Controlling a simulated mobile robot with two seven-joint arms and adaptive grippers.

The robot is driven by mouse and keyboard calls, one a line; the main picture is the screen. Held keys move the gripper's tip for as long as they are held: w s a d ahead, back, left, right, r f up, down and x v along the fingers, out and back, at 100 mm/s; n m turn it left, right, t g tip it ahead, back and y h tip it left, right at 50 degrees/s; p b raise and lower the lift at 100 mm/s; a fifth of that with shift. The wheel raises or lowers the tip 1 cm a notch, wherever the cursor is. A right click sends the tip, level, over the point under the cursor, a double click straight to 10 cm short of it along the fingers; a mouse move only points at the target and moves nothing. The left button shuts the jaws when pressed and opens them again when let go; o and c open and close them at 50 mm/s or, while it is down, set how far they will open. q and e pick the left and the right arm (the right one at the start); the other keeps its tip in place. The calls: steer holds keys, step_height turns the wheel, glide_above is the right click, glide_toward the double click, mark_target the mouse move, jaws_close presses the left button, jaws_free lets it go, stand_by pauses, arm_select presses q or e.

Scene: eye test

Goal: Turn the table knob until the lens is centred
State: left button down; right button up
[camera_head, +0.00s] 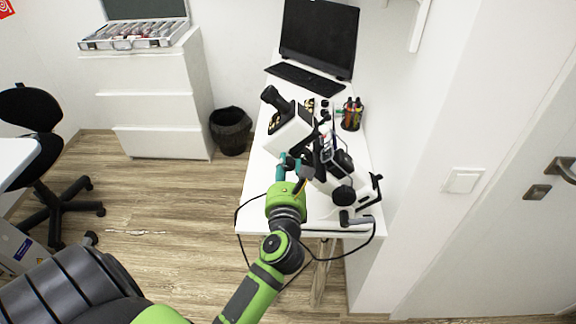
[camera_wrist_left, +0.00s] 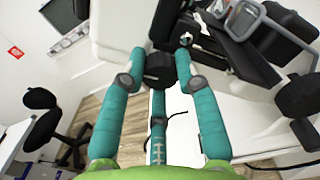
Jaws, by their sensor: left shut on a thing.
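A white and black lens-measuring instrument (camera_head: 290,130) stands on the white table (camera_head: 262,185). My left gripper (camera_head: 291,163), with teal fingers, is at its near left side. In the left wrist view the fingers (camera_wrist_left: 160,58) are shut on a black round knob (camera_wrist_left: 160,70), one finger on each side. The knob is hidden in the head view. A pair of glasses (camera_head: 327,147) with a pale frame sits on the instrument; the frame also shows in the left wrist view (camera_wrist_left: 243,22). I cannot tell whether its lens is centred. My right gripper is not in view.
A second black knob (camera_head: 344,195) is on the instrument's right side. A pen holder (camera_head: 351,117), keyboard (camera_head: 305,80) and monitor (camera_head: 320,38) stand farther back. A cable (camera_head: 245,210) hangs at the table's front. A wall borders the table on the right.

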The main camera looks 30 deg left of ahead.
arm_select(q)
steer(key=shift+r+m+p, duration=0.3)
steer(key=shift+m+p, duration=0.1)
steer(key=shift+f+m, duration=0.2)
steer(key=shift+m, duration=0.2)
steer(key=c, duration=0.9)
jaws_free()
steer(key=v, duration=1.2)
steer(key=shift+s, duration=0.1)
steer(key=shift+a, duration=0.1)
